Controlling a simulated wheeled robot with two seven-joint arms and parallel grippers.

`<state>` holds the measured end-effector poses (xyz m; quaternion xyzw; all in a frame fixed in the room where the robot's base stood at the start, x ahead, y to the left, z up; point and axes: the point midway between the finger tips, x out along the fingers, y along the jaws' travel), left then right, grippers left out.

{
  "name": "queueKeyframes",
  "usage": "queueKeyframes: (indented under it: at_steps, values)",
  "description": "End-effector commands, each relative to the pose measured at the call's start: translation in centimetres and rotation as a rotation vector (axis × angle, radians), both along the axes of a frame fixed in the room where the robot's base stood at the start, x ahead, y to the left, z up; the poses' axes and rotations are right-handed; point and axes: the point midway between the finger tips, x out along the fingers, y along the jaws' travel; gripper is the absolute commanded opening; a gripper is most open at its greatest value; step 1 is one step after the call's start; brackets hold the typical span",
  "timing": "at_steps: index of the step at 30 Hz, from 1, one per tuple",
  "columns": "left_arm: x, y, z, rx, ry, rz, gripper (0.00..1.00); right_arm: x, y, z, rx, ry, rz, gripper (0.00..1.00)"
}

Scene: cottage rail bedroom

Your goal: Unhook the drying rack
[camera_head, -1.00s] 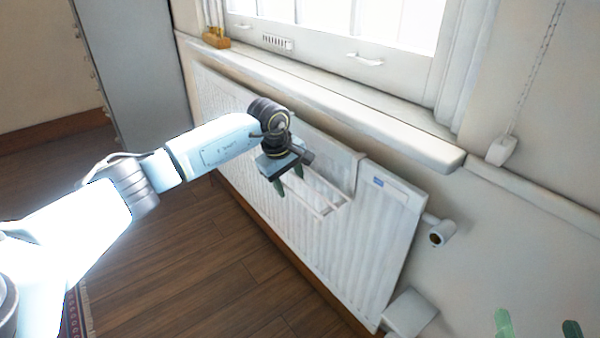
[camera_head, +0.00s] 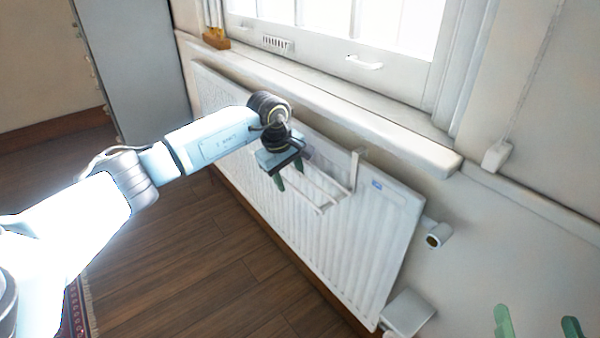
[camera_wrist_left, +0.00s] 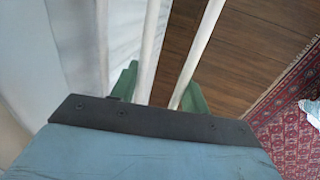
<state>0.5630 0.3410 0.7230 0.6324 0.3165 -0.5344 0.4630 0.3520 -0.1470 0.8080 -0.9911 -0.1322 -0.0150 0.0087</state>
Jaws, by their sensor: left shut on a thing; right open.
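The white drying rack (camera_head: 334,197) is a wire frame at the upper front of the white radiator (camera_head: 385,225). Its right-hand hook arm (camera_head: 355,168) shows at the radiator's top edge; I cannot tell whether it is clear of that edge. My left gripper (camera_head: 289,174) is shut on the rack, with its green fingers pointing down. In the left wrist view, two white rack rods (camera_wrist_left: 149,45) run between the fingers (camera_wrist_left: 160,92). The left part of the rack is hidden behind my gripper. My right gripper (camera_head: 538,322) is open and empty at the bottom right; only its fingertips show.
The window sill (camera_head: 400,140) juts out above the radiator, close over the rack. A valve (camera_head: 437,234) sticks out at the radiator's right end. The wooden floor (camera_head: 200,275) in front is clear. A patterned rug (camera_wrist_left: 290,125) lies on the floor.

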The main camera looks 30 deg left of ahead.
Motion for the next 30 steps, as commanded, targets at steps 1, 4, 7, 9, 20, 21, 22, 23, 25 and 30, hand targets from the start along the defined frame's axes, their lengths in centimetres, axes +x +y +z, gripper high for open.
queueKeyframes:
  at_steps: [1,4,7,9,20,21,22,23,25,30]
  values:
    - [0.0,0.0,0.2,-0.001,-0.002,0.0,0.24,0.0,0.0,0.1,0.0,0.0,0.0,0.71]
    - [0.0,0.0,0.2,-0.001,-0.002,0.0,0.24,0.0,0.0,0.1,0.0,0.0,0.0,0.71]
    - [0.0,0.0,0.2,-0.001,-0.002,0.0,0.24,0.0,0.0,0.1,0.0,0.0,0.0,0.71]
    - [0.0,0.0,0.2,-0.001,-0.002,0.0,0.24,0.0,0.0,0.1,0.0,0.0,0.0,0.71]
    - [-1.3,0.6,0.3,-0.001,-0.002,0.001,0.24,0.0,0.0,0.8,0.0,0.0,0.0,0.71]
    - [-1.5,0.7,0.3,-0.001,-0.001,0.001,0.24,0.0,0.0,0.9,0.0,0.0,0.0,0.71]
    - [-1.6,0.8,0.3,-0.001,-0.001,0.001,0.24,0.0,0.0,1.0,0.0,0.0,0.0,0.71]
    - [-1.8,0.8,0.3,-0.001,-0.001,0.001,0.24,0.0,0.0,1.1,0.0,0.0,0.0,0.71]
    - [-2.1,0.9,0.3,0.0,-0.001,0.0,0.24,0.0,0.0,1.2,0.0,0.0,0.0,0.71]
    - [-2.9,1.3,0.2,0.0,-0.001,0.001,0.24,0.0,0.0,1.5,0.0,0.0,0.0,0.71]
